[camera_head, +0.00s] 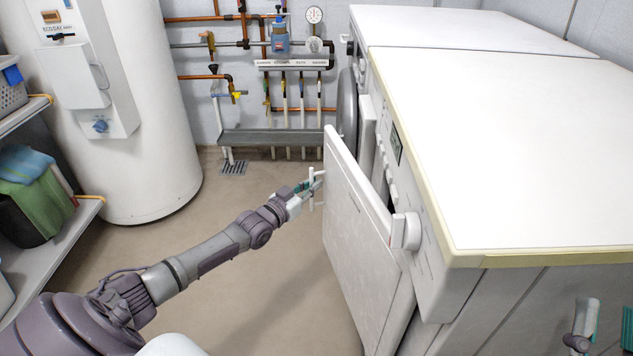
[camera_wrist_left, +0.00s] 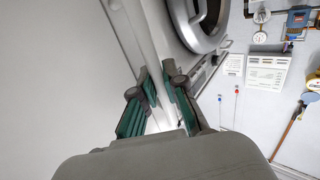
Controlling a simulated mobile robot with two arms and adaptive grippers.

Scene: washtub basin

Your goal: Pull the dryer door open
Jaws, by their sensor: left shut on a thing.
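The white dryer door (camera_head: 362,240) stands swung partly open from the front of the near white dryer (camera_head: 510,150). A slim white upright handle (camera_head: 311,202) is on the door's far, free side. My left gripper (camera_head: 308,188) reaches in from the left and is shut on this handle. In the left wrist view, the teal-padded fingers (camera_wrist_left: 160,105) close around a white bar beside the door panel (camera_wrist_left: 60,70). My right gripper (camera_head: 606,325) shows at the lower right edge, partly cut off, with its fingers apart and nothing seen between them.
A second white machine (camera_head: 460,27) with a round door (camera_head: 348,105) stands behind the dryer. A white water heater (camera_head: 165,110) and a shelf (camera_head: 50,245) with baskets and cloths are at left. Pipes and a grey ledge (camera_head: 270,137) line the back wall. The beige floor (camera_head: 275,285) before the door is clear.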

